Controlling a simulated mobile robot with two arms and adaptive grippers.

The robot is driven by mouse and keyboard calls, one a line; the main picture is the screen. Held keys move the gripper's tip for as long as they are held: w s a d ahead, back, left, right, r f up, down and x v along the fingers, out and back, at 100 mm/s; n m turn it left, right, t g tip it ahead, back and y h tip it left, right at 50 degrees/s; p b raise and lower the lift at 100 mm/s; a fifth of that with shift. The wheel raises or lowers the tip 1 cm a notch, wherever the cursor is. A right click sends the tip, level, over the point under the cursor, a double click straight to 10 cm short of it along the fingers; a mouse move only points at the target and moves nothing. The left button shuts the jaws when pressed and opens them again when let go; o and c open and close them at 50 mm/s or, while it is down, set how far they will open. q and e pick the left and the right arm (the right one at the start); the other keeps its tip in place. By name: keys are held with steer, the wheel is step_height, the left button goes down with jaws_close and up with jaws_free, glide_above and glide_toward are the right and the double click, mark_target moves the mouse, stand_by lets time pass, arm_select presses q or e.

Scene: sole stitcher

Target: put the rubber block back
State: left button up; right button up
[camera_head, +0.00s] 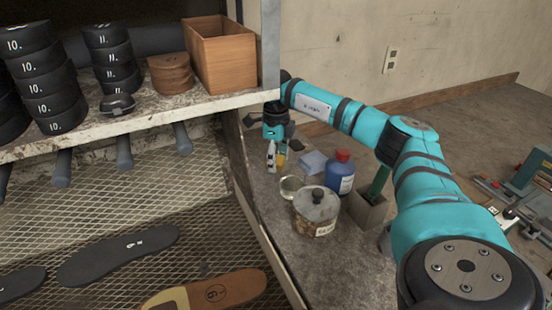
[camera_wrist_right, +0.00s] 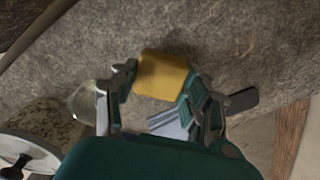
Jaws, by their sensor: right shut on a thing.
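My right gripper (camera_head: 280,152) reaches down over the grey bench top (camera_head: 258,190), just right of the shelf unit. It is shut on a yellow rubber block (camera_head: 281,160). In the right wrist view the yellow block (camera_wrist_right: 163,75) sits between the fingertips of the right gripper (camera_wrist_right: 158,88). The bench surface shows behind the block; I cannot tell whether the block touches it. A light blue block (camera_head: 312,162) lies on the bench close to the right of the gripper. My left gripper is not in view.
A glass dish (camera_head: 290,187), a lidded jar (camera_head: 316,215), a blue bottle (camera_head: 341,176) with a red cap and a grey holder (camera_head: 366,210) stand nearby on the bench. A wooden box (camera_head: 220,62) and stacked black rolls (camera_head: 45,80) stand on the shelf at left.

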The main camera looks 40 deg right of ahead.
steer(key=shift+f, duration=0.55)
steer(key=o, duration=1.2)
steer(key=shift+f, duration=0.15)
steer(key=shift+r, duration=0.25)
steer(key=shift+w+r, duration=0.1)
steer(key=shift+r, duration=0.2)
step_height(320, 180, up, 11)
steer(key=shift+r+b, duration=0.15)
steer(key=shift+b, duration=0.8)
